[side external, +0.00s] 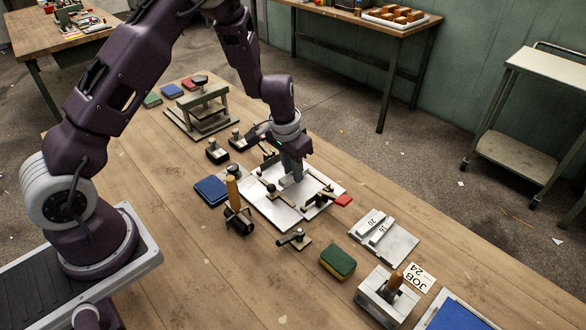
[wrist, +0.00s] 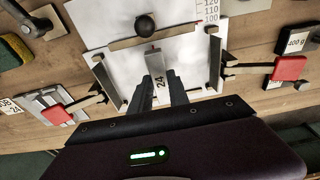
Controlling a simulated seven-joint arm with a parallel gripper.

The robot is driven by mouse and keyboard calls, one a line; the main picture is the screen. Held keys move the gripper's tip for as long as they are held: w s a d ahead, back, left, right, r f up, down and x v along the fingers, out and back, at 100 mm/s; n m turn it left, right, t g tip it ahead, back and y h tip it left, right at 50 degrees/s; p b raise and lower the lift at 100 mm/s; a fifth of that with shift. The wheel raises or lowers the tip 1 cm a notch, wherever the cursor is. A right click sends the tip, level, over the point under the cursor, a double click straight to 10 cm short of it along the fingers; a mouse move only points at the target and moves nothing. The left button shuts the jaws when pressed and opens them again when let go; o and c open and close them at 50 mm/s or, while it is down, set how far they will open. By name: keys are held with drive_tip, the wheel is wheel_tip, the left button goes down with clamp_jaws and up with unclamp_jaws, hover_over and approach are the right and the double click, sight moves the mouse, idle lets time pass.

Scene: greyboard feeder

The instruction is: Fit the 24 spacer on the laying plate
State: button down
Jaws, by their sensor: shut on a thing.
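My gripper (side external: 291,172) is low over the pale laying plate (side external: 264,208). In the wrist view my gripper (wrist: 163,88) is shut on the 24 spacer (wrist: 155,60), a grey metal bar with "24" on its face. The spacer points toward a flat bar with a round black knob (wrist: 145,26) across the plate. Whether the spacer touches this bar or rests on the plate, I cannot tell. The plate (wrist: 97,35) carries a scale at its upper right. Clamp arms with red handles (wrist: 290,68) stand at both sides.
A spacer holder (side external: 397,248) with the 20 and 16 spacers lies to the right, near the JOB 24 card (side external: 416,277). A green-yellow sponge (side external: 338,262), a blue pad (side external: 210,190) and a wooden-handled roller (side external: 234,195) stand around the plate. Bare wood shows in front.

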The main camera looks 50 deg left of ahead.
sight(290, 176)
drive_tip(key=shift+f, duration=0.65)
idle(0.8)
drive_tip(key=c, duration=1.2)
unclamp_jaws()
drive_tip(key=shift+o, duration=0.2)
drive_tip(key=r, duration=0.5)
drive_tip(key=s+r, duration=0.1)
drive_tip(key=r, duration=0.1)
drive_tip(key=shift+r, duration=0.2)
drive_tip(key=s+d+r+t+h, duration=0.1)
drive_tip(key=s+d+r, duration=0.1)
drive_tip(key=s+r, duration=0.55)
drive_tip(key=s+d+r+t, duration=0.1)
drive_tip(key=s+d+r, duration=0.25)
drive_tip(key=r, duration=0.75)
drive_tip(key=s+r+t+y, duration=0.1)
drive_tip(key=s+r, duration=0.2)
drive_tip(key=s, duration=1.3)
drive_tip(key=shift+s+a+r+t, duration=0.15)
drive_tip(key=shift+s+a+t, duration=0.1)
drive_tip(key=shift+a+t, duration=0.2)
